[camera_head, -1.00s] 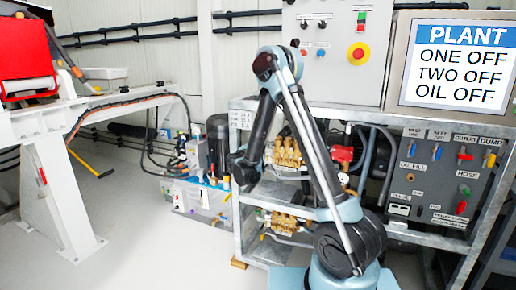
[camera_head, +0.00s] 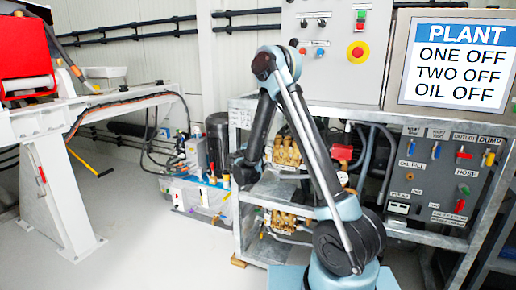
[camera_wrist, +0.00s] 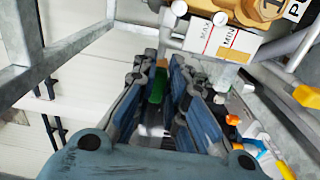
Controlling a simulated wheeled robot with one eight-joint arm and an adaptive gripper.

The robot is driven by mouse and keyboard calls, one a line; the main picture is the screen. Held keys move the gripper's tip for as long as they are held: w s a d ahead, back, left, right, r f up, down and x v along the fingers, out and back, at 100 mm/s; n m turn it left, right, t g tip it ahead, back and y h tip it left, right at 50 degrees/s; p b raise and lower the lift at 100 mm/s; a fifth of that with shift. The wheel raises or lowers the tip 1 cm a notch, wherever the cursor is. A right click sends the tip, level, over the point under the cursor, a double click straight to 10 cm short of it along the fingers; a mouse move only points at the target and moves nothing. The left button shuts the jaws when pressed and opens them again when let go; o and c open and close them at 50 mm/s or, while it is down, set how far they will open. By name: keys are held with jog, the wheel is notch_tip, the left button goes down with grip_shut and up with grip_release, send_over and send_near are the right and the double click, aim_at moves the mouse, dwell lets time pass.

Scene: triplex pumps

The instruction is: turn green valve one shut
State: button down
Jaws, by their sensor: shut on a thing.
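In the wrist view, the green valve handle (camera_wrist: 157,86) stands between the two finger pads of my gripper (camera_wrist: 163,76). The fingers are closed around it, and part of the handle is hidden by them. A small orange-brown piece shows just past the green handle, between the fingertips. In the head view, the end of my arm (camera_head: 243,170) reaches down at the left side of the metal pump frame. The green handle and fingertips cannot be made out there.
A brass pump (camera_wrist: 238,10) and a MAX/MIN label (camera_wrist: 214,36) are close above the fingers. A yellow-handled part (camera_wrist: 307,96) lies at right. A metal frame (camera_head: 246,222) surrounds the pumps. The PLANT screen (camera_head: 460,62) reads ONE OFF, TWO OFF, OIL OFF. Floor is clear at left.

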jog(key=shift+d+f, duration=0.1)
jog(key=shift+d, duration=0.05)
jog(key=c, duration=1.6)
grip_release()
jog(key=v, duration=1.2)
